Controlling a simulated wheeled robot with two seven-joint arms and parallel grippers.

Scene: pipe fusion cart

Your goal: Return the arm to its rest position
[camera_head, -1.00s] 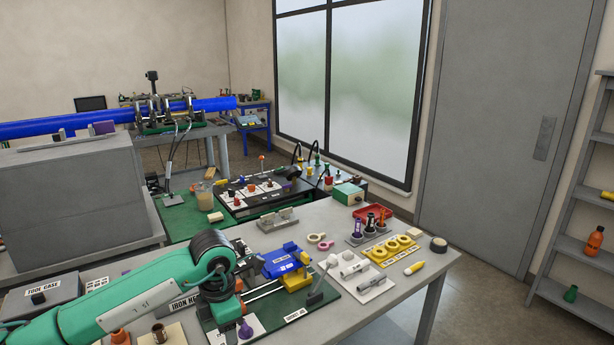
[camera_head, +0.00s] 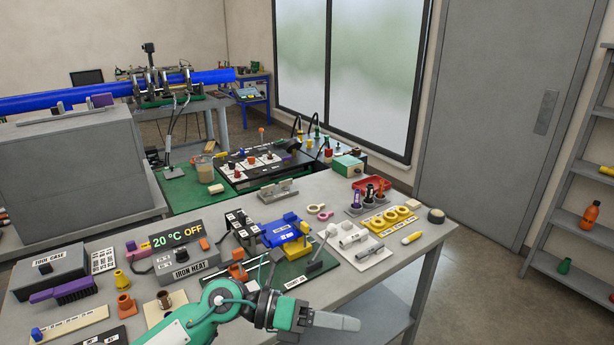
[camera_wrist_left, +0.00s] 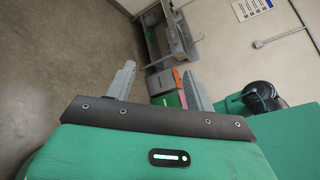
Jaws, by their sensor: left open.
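My left arm comes in along the bottom of the head view, and its gripper (camera_head: 345,321) is in front of the table's near side, pointing right. Its fingers are seen nearly edge-on there. In the left wrist view the two grey fingers of the gripper (camera_wrist_left: 159,70) stand well apart, with nothing between them. Floor, a wall and distant furniture lie beyond them. My right arm and gripper are not in view.
The grey table (camera_head: 400,262) holds an iron heater (camera_head: 182,266) reading 20 °C OFF, a blue and yellow clamp on a green board (camera_head: 322,262), a tool case (camera_head: 48,270), a purple brush (camera_head: 62,291) and yellow rings (camera_head: 390,219). Open floor lies right of the table.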

